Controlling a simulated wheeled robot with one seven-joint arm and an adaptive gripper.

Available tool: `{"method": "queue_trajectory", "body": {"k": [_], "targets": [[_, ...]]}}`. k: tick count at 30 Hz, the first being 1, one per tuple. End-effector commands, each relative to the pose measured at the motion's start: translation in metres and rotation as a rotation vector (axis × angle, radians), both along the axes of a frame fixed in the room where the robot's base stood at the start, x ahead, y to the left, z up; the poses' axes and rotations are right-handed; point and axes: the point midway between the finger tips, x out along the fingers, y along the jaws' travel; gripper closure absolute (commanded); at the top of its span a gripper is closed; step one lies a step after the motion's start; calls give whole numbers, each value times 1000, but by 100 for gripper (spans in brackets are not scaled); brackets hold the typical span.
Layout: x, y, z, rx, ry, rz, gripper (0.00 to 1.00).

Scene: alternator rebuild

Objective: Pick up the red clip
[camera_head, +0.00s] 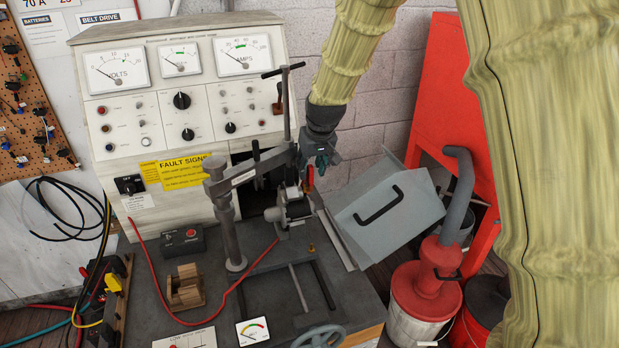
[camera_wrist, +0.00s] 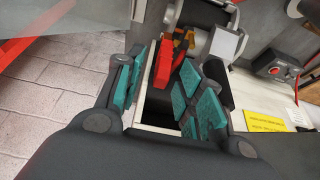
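The red clip (camera_head: 309,178) stands upright at the small alternator (camera_head: 296,203) on the bench. In the wrist view the red clip (camera_wrist: 165,63) shows in the gap between my fingers, towards their far ends. My gripper (camera_head: 319,158) is just above and beside the clip in the head view. In the wrist view my gripper (camera_wrist: 160,88) is open, with one teal-padded finger on the left and two on the right. The right-hand pads look close to the clip; I cannot tell whether they touch it. The clip's lower end is partly hidden.
A grey clamp arm on a post (camera_head: 229,225) stands left of the alternator. A tilted grey guard with a black handle (camera_head: 385,210) is at the right. The meter panel (camera_head: 180,90) rises behind. A red cable (camera_head: 215,310) loops across the bench (camera_head: 215,268).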

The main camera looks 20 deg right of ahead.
Motion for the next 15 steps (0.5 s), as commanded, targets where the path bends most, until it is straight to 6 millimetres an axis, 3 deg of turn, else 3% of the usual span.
{"method": "queue_trajectory", "body": {"k": [2,8,15], "targets": [[0,0,0,0,0,0,62],[0,0,0,0,0,0,99],[0,0,0,0,0,0,100]]}}
